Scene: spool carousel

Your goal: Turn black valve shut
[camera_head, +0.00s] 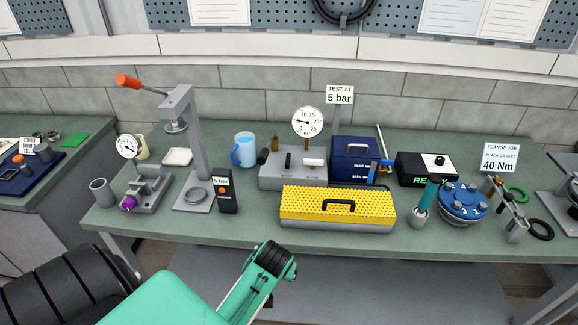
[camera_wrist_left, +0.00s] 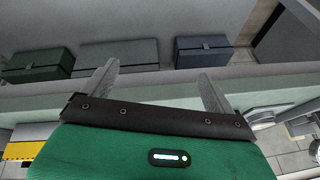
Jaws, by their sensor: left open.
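A grey test unit (camera_head: 278,180) stands at the back middle of the bench with a round dial gauge (camera_head: 307,122) above it. On its front are a small dark upright part (camera_head: 288,161), which may be the black valve, and a white handle (camera_head: 313,162). The dark part is too small to tell its turn position. My left arm (camera_head: 268,262) reaches in from below, in front of the bench edge, apart from the unit; its fingers are not clear there. In the left wrist view my left gripper (camera_wrist_left: 157,70) is open and empty. My right gripper is not in view.
A black tester (camera_head: 227,191), a grey press (camera_head: 197,140) and a blue mug (camera_head: 244,150) are on the left. A blue flange (camera_head: 462,202) is on the right.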

